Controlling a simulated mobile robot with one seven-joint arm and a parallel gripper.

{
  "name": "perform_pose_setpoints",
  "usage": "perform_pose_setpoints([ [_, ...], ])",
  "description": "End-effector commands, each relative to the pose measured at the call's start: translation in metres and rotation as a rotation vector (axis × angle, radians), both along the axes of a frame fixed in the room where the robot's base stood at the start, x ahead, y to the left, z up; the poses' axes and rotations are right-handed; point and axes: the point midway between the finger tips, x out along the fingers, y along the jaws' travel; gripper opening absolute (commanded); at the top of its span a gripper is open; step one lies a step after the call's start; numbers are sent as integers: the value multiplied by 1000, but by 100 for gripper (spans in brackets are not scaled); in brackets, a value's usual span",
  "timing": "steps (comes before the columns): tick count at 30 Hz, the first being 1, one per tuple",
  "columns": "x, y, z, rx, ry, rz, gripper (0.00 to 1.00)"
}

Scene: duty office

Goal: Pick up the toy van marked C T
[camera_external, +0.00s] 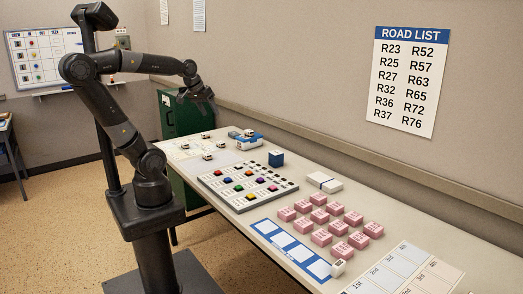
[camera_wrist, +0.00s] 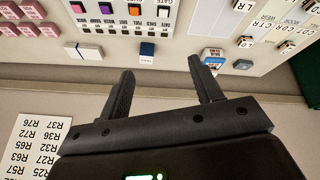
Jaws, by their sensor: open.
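Several small white toy vans stand on a pale printed sheet (camera_external: 180,153) at the far end of the table, one of them a white van (camera_external: 208,156) near its front. Lettering there looks like LR, CTR and CDT, but I cannot tell which van is marked C T. My gripper (camera_wrist: 160,68) is open and empty. In the external view my gripper (camera_external: 205,103) hangs high above the far end of the table, near the wall, apart from the vans.
A blue-and-white item (camera_external: 249,141) and a blue box (camera_external: 276,158) stand by the wall side. A panel with coloured buttons (camera_external: 225,190), several pink blocks (camera_external: 320,237) and a blue-framed strip (camera_external: 290,243) fill the nearer table. A green cabinet (camera_external: 180,115) stands beyond.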

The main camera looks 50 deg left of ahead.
Motion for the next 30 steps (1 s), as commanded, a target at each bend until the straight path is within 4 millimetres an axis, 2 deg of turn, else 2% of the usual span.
perform_pose_setpoints([
  [1, 17, 11, 4, -40, 13, 85, 59],
  [7, 77, 56, 16, -197, 41, 416, 59],
  [14, 140, 125, 13, -371, 61, 798, 59],
  [21, 193, 216, -10, -549, 75, 1199, 59],
  [26, 216, 285, -37, -664, 78, 1464, 59],
  [30, 227, 348, -67, -766, 76, 1698, 59],
])
